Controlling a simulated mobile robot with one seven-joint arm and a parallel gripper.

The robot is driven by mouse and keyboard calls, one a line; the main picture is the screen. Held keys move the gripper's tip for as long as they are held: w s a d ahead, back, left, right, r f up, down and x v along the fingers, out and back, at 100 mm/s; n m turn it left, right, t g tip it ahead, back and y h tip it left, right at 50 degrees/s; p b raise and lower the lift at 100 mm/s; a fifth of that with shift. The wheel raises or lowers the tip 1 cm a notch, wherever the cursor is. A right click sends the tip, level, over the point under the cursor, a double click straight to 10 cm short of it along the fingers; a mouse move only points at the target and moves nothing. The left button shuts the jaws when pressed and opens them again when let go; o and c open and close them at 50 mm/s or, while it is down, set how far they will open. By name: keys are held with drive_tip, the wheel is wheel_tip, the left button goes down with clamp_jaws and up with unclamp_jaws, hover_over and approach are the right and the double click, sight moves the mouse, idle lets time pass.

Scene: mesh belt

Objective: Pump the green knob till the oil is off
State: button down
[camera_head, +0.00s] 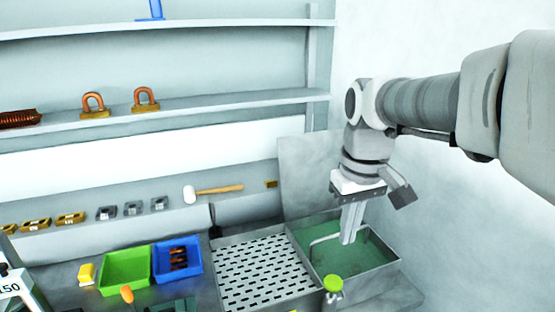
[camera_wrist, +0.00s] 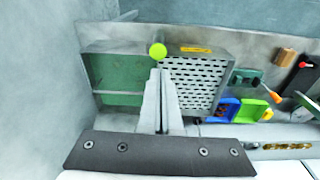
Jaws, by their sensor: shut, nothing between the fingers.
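The green knob (camera_head: 333,283) stands at the near edge of a metal tank, by the divider between its two parts. It also shows in the wrist view (camera_wrist: 158,50), just beyond my fingertips. My gripper (camera_head: 346,242) is shut and empty, pointing down over the green-floored bath (camera_head: 375,262), behind the knob and apart from it. The fingers also show in the wrist view (camera_wrist: 160,72). A thin pale bent pipe (camera_head: 318,240) reaches over the bath beside my fingers. I cannot tell which part, if any, has oil on it.
A slotted metal plate (camera_head: 262,272) lies left of the bath. Green (camera_head: 125,270) and blue (camera_head: 178,262) bins stand further left. A raised back panel (camera_head: 310,175) and a wall stand close behind and right. A mallet (camera_head: 212,191) lies on the ledge.

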sight(335, 283)
drive_tip(key=shift+w+r+n+g+p, duration=0.2)
drive_tip(key=shift+w+n+g+p, duration=0.15)
drive_tip(key=shift+w, duration=0.9)
wheel_tip(335, 283, down, 14)
wheel_tip(335, 283, down, 3)
drive_tip(key=b, duration=0.2)
drive_tip(key=shift+b, duration=0.3)
drive_tip(key=shift+s, duration=0.1)
